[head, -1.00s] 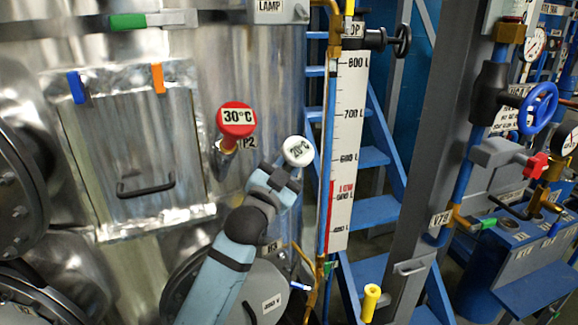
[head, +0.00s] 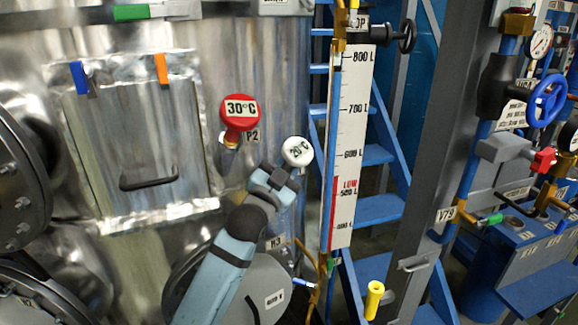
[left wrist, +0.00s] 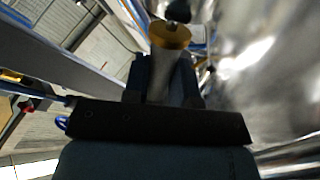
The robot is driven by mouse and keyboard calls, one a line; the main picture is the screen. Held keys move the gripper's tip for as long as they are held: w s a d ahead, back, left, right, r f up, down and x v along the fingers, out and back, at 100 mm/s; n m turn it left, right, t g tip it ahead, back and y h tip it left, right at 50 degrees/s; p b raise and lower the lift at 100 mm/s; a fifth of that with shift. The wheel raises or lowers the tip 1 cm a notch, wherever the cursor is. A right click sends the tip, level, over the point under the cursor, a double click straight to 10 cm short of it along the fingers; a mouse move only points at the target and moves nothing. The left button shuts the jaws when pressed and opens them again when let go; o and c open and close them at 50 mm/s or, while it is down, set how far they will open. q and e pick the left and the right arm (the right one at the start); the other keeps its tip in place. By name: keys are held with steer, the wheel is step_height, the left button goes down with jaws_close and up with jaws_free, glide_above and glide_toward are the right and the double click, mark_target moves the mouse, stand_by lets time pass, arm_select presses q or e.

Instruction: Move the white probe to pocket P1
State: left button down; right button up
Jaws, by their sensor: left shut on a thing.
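The white probe (head: 297,151), with a round head marked 20°C, is in the head view just right of the red probe. My left gripper (head: 277,178) is shut on it, just below and left of its head. In the left wrist view a pale cylinder with a brass-coloured end (left wrist: 170,36) sits between the fingers (left wrist: 165,82). The red probe (head: 239,113), marked 30°C, sits on the tank wall beside the label P2 (head: 252,136). I see no P1 label. The lower part of the white probe is hidden in the head view. My right gripper is not in view.
The shiny tank wall (head: 225,50) with a handled panel (head: 140,150) fills the left. A level gauge (head: 350,150) stands close right of the white probe, with blue stairs behind. A yellow handle (head: 373,300) is lower right. A round flange (head: 270,290) lies behind my arm.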

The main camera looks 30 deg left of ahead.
arm_select(q)
steer(key=shift+w+a+f, duration=0.15)
steer(key=shift+a+f, duration=0.15)
steer(key=shift+f, duration=0.15)
steer(key=c, duration=0.8)
jaws_free()
steer(key=shift+c, duration=0.2)
steer(key=shift+f, duration=0.15)
